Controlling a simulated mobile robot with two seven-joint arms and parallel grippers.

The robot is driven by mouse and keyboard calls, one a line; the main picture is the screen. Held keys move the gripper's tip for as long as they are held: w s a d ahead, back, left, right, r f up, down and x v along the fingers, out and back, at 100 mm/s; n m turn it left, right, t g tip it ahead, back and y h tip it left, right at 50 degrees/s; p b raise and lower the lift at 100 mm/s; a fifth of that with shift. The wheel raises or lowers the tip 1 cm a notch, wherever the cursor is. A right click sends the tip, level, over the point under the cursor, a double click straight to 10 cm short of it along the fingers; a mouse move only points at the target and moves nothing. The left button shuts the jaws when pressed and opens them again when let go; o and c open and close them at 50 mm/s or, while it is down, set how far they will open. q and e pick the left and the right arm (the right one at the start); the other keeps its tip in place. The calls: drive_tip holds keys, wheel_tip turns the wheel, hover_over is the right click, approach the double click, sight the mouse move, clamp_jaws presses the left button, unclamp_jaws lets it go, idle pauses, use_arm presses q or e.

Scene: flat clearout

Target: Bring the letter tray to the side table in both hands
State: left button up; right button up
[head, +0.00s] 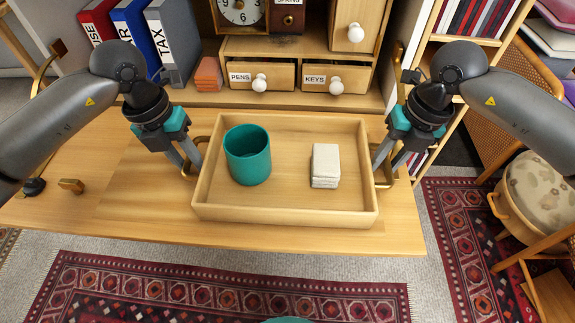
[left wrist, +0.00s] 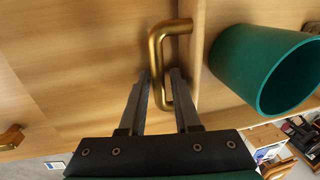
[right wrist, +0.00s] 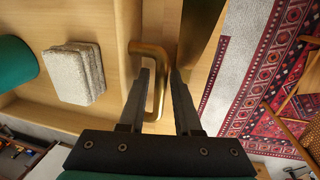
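The letter tray (head: 285,214) is a shallow light-wood tray with a brass handle at each end, sitting flat on the wooden desk. It holds a teal cup (head: 247,156) at left and a stack of pale square coasters (head: 325,166) at right. My left gripper (head: 186,163) is at the left handle (left wrist: 160,75), with its fingers open on either side of the bar. My right gripper (head: 390,163) is at the right handle (right wrist: 157,85), its fingers likewise open around the bar. Both grippers appear not clamped on the handles. The side table is not clearly identifiable.
Behind the tray stand labelled binders (head: 172,40), drawers marked PENS (head: 250,77) and KEYS, and a clock (head: 241,8). The desk's front edge is close to the tray. A patterned red rug (head: 220,290) lies on the floor. A round cushioned stool (head: 540,190) stands at right.

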use_arm(q)
drive_tip(key=shift+c, duration=0.3)
use_arm(e)
drive_tip(key=shift+c, duration=0.3)
use_arm(q)
clamp_jaws()
use_arm(e)
drive_tip(key=c, duration=0.4)
clamp_jaws()
use_arm(q)
drive_tip(key=shift+w+r, duration=0.1)
use_arm(e)
drive_tip(key=shift+r, duration=0.1)
